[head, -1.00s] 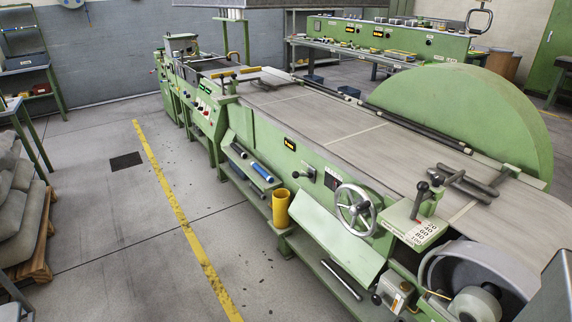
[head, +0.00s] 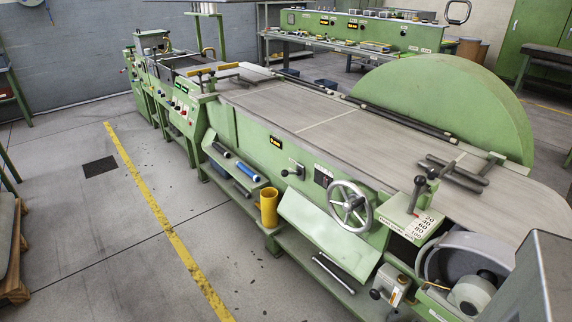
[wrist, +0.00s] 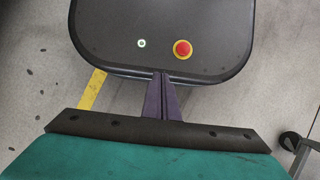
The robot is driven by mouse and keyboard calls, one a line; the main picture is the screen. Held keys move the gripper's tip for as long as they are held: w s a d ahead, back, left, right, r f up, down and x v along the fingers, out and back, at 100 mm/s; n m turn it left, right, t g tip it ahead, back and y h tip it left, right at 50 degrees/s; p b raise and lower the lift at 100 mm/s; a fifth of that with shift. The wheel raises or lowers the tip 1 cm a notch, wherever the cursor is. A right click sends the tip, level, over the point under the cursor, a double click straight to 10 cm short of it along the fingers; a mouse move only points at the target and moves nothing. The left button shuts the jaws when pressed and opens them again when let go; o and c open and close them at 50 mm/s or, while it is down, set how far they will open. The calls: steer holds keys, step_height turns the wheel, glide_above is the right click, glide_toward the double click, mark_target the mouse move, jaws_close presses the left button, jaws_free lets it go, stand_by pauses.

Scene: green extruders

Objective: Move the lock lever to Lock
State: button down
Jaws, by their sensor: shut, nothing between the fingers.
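The green machine (head: 235,125) runs diagonally across the head view. A short lever with a black knob (head: 285,172) sticks out of a small plate on its front panel, left of the handwheel (head: 350,205). A taller black-knobbed lever (head: 417,190) stands on a box with a number scale. The small labels are too blurred to read, so I cannot tell which lever is marked Lock. My gripper (wrist: 161,76) shows only in the wrist view. Its two dark purple fingers are together and empty, over my own dark base top, away from the levers.
A yellow cup (head: 267,207) and rollers (head: 247,170) sit on the machine's side shelf. A sloping green panel (head: 325,238) juts out below the handwheel. A grey wheel (head: 470,258) is at lower right.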

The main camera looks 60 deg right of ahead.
steer(key=w+d+r+m+t+y+p, duration=0.1)
steer(key=w+d+r+p, duration=0.35)
steer(key=w, duration=0.65)
steer(key=w+d+r+m+t+p, duration=0.1)
steer(key=w+d+r+t, duration=0.1)
steer(key=w+d+r, duration=0.45)
steer(key=w+d+r+t+y+p, duration=0.1)
steer(key=w+d+r, duration=0.2)
steer(key=d+r, duration=0.65)
steer(key=w+d+r+m+t+p, duration=0.15)
steer(key=w+d+r, duration=0.25)
steer(key=d, duration=0.8)
steer(key=s+d+r+t+h+p, duration=0.1)
steer(key=s+d+r+t+p, duration=0.15)
steer(key=d+r, duration=1.7)
steer(key=s+d+r+t+h+p, duration=0.1)
steer(key=s+d+r, duration=0.4)
steer(key=d+r, duration=0.3)
steer(key=s+d+r+p, duration=0.2)
steer(key=s+d+r, duration=0.2)
steer(key=d+r, duration=0.4)
steer(key=shift+s+d+r+t+h, duration=0.15)
steer(key=shift+s+d+t+h, duration=0.25)
steer(key=shift+d, duration=0.1)
steer(key=shift+w+m, duration=0.1)
steer(key=shift+m, duration=0.15)
